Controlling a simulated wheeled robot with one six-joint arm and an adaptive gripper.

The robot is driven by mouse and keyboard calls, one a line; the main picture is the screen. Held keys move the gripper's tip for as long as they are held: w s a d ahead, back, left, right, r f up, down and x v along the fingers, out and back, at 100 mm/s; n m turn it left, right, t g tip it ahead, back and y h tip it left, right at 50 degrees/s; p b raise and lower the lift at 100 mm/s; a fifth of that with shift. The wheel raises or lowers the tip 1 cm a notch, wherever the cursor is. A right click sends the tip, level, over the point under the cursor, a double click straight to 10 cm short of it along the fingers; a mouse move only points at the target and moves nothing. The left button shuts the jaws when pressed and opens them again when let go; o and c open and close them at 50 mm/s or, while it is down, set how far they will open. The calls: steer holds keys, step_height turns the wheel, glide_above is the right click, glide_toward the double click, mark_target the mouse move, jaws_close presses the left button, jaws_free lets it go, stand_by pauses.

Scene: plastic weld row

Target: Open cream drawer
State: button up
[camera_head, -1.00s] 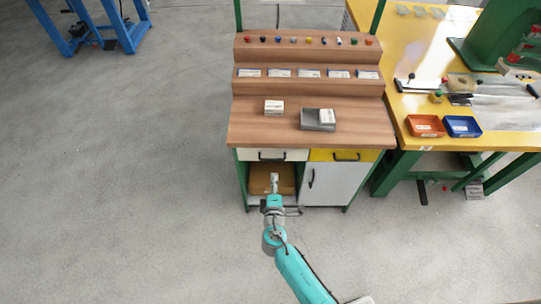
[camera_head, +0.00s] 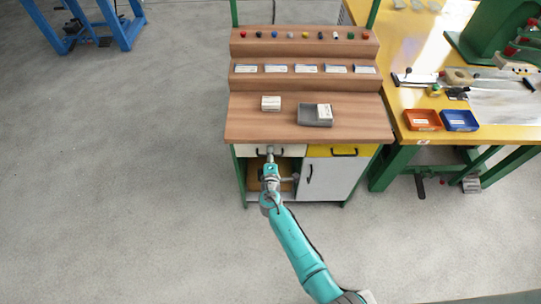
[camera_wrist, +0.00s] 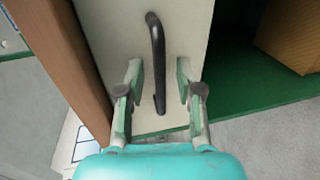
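The cream drawer (camera_head: 289,151) is at the upper left of the workbench front, under the wooden top, and looks closed. Its dark bar handle (camera_wrist: 157,60) runs lengthwise in the wrist view. My gripper (camera_head: 270,150) is right in front of this drawer in the head view and covers part of the handle. In the wrist view my gripper (camera_wrist: 160,80) is open, with one finger on each side of the handle's near part. I cannot tell whether the fingers touch the handle.
A yellow drawer (camera_head: 333,151) sits to the right, above a pale cabinet door (camera_head: 326,180). Below the cream drawer is an open compartment with a brown box (camera_wrist: 291,32). A white box (camera_head: 271,103) and a grey tray (camera_head: 310,121) stand on the wooden top.

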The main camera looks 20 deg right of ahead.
jaws_close()
stand_by(0.3)
steer(key=f+v, duration=0.2)
steer(key=v, duration=0.9)
steer(key=s+f+v, duration=0.1)
steer(key=f+v, duration=0.2)
steer(key=v, duration=0.9)
steer(key=shift+s+a, duration=0.2)
jaws_free()
